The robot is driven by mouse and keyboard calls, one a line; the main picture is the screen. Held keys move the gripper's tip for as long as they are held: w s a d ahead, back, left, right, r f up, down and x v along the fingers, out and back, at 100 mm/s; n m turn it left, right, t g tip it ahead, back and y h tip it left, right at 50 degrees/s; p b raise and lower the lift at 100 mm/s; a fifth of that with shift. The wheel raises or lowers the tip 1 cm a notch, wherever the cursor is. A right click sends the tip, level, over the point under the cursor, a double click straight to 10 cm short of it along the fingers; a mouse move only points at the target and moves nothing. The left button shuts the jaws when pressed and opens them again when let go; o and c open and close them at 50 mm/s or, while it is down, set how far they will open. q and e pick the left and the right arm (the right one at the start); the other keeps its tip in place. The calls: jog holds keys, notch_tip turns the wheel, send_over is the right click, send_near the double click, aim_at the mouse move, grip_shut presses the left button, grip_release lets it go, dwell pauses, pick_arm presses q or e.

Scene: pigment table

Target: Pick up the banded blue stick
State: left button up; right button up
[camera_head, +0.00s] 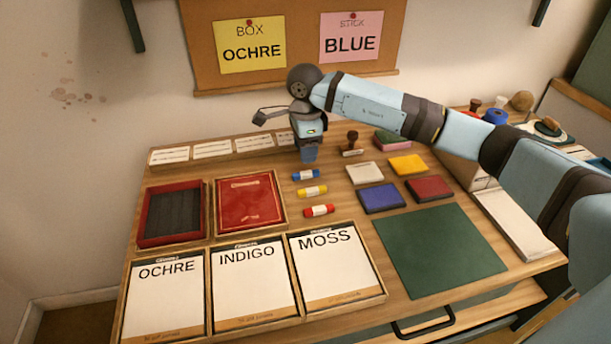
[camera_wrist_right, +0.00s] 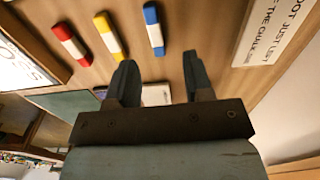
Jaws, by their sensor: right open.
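The banded blue stick (camera_head: 306,175) lies on the wooden table, blue with a pale band, at the back of a short column of sticks. It also shows in the right wrist view (camera_wrist_right: 153,28), beyond the fingertips. A yellow stick (camera_head: 312,191) and a red stick (camera_head: 319,210) lie in front of it. My right gripper (camera_head: 309,154) points down just behind the blue stick in the head view. In the right wrist view its two fingers (camera_wrist_right: 158,70) are apart with nothing held between them. My left gripper is not in view.
A red-rimmed box (camera_head: 205,213) and a red tray (camera_head: 281,210) stand to the left. Trays labelled OCHRE (camera_head: 165,297), INDIGO (camera_head: 253,285) and MOSS (camera_head: 337,268) line the front. Coloured pads, including a blue one (camera_head: 381,198), and a green mat (camera_head: 440,250) lie to the right.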

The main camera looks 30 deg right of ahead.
aim_at(306, 172)
jog(key=f, duration=0.4)
jog(key=f+b, duration=0.1)
jog(key=f, duration=0.1)
jog(key=shift+s+f, duration=0.25)
jog(key=shift+s, duration=0.05)
grip_shut()
